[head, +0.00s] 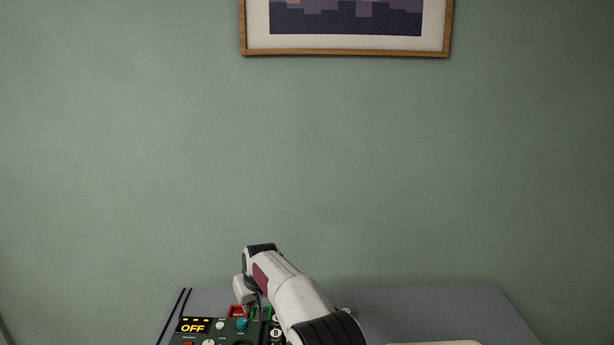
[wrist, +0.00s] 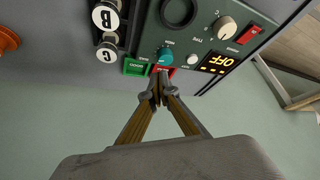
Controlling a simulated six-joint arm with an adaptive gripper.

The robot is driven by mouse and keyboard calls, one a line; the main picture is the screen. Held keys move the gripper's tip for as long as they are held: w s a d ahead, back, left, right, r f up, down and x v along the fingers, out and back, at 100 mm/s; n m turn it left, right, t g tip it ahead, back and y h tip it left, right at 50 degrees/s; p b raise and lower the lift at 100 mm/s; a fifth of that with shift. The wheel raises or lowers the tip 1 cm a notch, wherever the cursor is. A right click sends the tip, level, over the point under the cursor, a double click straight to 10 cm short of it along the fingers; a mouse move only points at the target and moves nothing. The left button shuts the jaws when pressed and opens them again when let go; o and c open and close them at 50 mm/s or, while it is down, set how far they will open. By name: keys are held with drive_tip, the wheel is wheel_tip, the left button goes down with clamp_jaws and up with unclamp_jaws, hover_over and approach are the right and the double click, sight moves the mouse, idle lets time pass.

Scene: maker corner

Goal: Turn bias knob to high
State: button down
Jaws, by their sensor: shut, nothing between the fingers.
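The green control panel (wrist: 205,42) shows upside down in the wrist view and at the bottom of the head view. It carries a teal knob (wrist: 165,55) and a cream knob (wrist: 225,27); I cannot read which is labelled bias. The teal knob also shows in the head view (head: 241,325). My gripper (wrist: 158,92) is shut and empty, its tips in front of the red plate (wrist: 166,70) and close to the teal knob. Contact with the knob cannot be told. In the head view, my arm hides part of the panel's right side.
The lit display (wrist: 218,62) reads OFF. A red switch (wrist: 248,35), a white button (wrist: 194,60), a green plate (wrist: 135,67) and round pieces marked B (wrist: 105,16) and C (wrist: 107,53) are nearby. An orange object (wrist: 8,40) is at the left edge.

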drive_tip(key=shift+f, duration=0.15)
drive_tip(key=shift+f, duration=3.35)
drive_tip(key=shift+w+a, duration=0.1)
drive_tip(key=shift+a, duration=0.05)
drive_tip(key=shift+s+a, duration=0.4)
drive_tip(key=shift+a, duration=0.1)
drive_tip(key=shift+s+a, duration=0.15)
drive_tip(key=shift+a, duration=0.35)
drive_tip(key=shift+s+d, duration=0.1)
drive_tip(key=shift+s, duration=0.3)
drive_tip(key=shift+r, duration=0.1)
idle(0.4)
drive_tip(key=shift+r, duration=2.9)
